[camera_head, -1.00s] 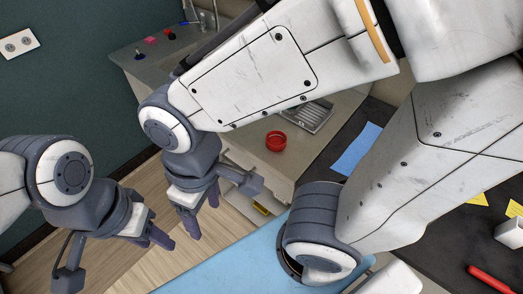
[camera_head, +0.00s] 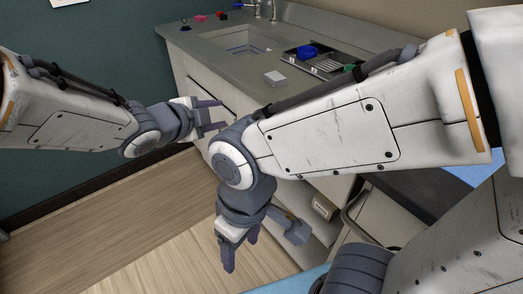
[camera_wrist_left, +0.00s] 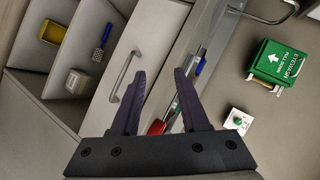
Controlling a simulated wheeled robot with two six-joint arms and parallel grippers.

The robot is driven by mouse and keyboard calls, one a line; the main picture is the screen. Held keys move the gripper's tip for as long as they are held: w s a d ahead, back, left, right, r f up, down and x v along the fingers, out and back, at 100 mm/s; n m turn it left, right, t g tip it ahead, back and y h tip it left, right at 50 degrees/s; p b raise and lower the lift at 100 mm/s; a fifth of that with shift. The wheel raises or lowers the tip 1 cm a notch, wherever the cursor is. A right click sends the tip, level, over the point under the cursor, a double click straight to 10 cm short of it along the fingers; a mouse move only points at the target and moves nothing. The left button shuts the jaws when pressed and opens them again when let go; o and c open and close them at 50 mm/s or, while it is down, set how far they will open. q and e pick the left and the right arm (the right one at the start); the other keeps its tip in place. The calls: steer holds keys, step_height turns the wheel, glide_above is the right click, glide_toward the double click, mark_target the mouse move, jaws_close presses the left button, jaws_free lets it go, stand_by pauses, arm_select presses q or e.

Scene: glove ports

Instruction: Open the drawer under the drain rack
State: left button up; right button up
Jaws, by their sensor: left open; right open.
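The drain rack (camera_head: 328,66) is a grey tray on the counter, with a blue ring at its far end; my right arm hides part of the near side. Below the counter is a pale cabinet front (camera_head: 189,84). My left gripper (camera_head: 221,114) is open in front of it. In the left wrist view, a pale drawer front (camera_wrist_left: 150,40) carries a bar handle (camera_wrist_left: 126,76), which lies left of my open left fingers (camera_wrist_left: 164,72), apart from them. My right gripper (camera_head: 240,258) is open and empty, lower down.
A white box (camera_head: 275,78) stands on the counter near a sink (camera_head: 240,42). The left wrist view shows a green box (camera_wrist_left: 280,64) and open compartments with a yellow bin (camera_wrist_left: 52,32). Wooden floor (camera_head: 90,220) is clear at left.

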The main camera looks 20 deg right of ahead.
arm_select(q)
steer(key=s+d+f+m+g+h+b, duration=0.1)
steer(key=d+f+m+g+h+b, duration=0.4)
steer(key=f+m+b, duration=0.6)
steer(key=shift+n+t+h, duration=0.5)
steer(key=shift+n+h, duration=0.1)
steer(key=b+x, duration=0.1)
steer(key=x, duration=0.2)
steer(key=b+x, duration=0.1)
steer(key=x, duration=0.2)
steer(key=b+x, duration=0.1)
steer(key=x, duration=0.3)
steer(key=shift+s+f, duration=0.2)
steer(key=shift+f, duration=0.2)
steer(key=shift+c, duration=0.3)
jaws_close()
